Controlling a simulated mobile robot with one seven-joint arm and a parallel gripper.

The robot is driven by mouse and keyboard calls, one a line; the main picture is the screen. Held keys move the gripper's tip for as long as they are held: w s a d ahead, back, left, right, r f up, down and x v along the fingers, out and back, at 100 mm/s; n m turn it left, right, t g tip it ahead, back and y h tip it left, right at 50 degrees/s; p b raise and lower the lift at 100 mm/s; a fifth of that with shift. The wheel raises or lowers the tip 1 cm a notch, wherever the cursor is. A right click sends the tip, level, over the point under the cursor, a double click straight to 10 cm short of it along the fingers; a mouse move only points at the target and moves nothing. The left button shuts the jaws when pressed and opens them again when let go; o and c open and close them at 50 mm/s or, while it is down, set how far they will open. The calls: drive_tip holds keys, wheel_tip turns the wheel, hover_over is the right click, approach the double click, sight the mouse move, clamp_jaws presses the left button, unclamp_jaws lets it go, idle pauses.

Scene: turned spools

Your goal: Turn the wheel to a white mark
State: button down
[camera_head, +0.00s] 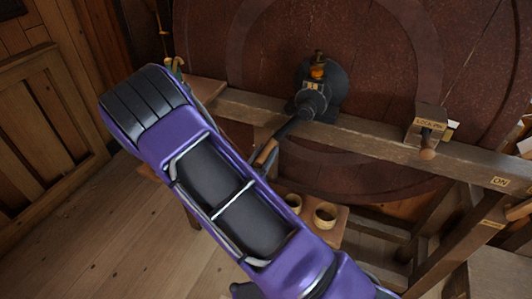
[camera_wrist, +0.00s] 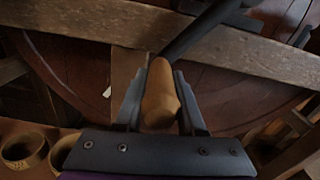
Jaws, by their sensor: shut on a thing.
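The wooden grip of a crank (camera_wrist: 160,100) stands between the two fingers of my gripper (camera_wrist: 159,72), which is shut on it. The crank's dark arm (camera_head: 288,127) runs from the grip up and right to a black hub (camera_head: 313,99). A large reddish-brown wheel (camera_head: 390,50) stands upright behind the hub and a wooden beam. In the wrist view a small pale patch (camera_wrist: 107,92) shows left of the fingers; I cannot tell whether it is a white mark. In the head view my purple arm hides most of my gripper and the wheel's lower left.
The wooden beam (camera_head: 375,136) crosses in front of the wheel. On it sits a block labelled "LOCK ON" (camera_head: 429,122) with a wooden knob (camera_head: 427,153). An "ON" label (camera_head: 500,182) is further right. Two round cups (camera_head: 325,214) stand on a low shelf below.

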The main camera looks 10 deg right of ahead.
idle(0.4)
drive_tip(key=shift+s+d+f+n, duration=0.4)
drive_tip(key=shift+d+f, duration=0.05)
drive_tip(key=shift+f, duration=0.05)
drive_tip(key=c, duration=0.5)
unclamp_jaws()
drive_tip(key=shift+r, duration=0.1)
drive_tip(key=shift+a, duration=0.1)
drive_tip(key=shift+s+a, duration=0.25)
drive_tip(key=shift+s, duration=0.05)
drive_tip(key=v, duration=1.6)
drive_tip(key=shift+s+r, duration=0.1)
drive_tip(key=shift+s, duration=0.2)
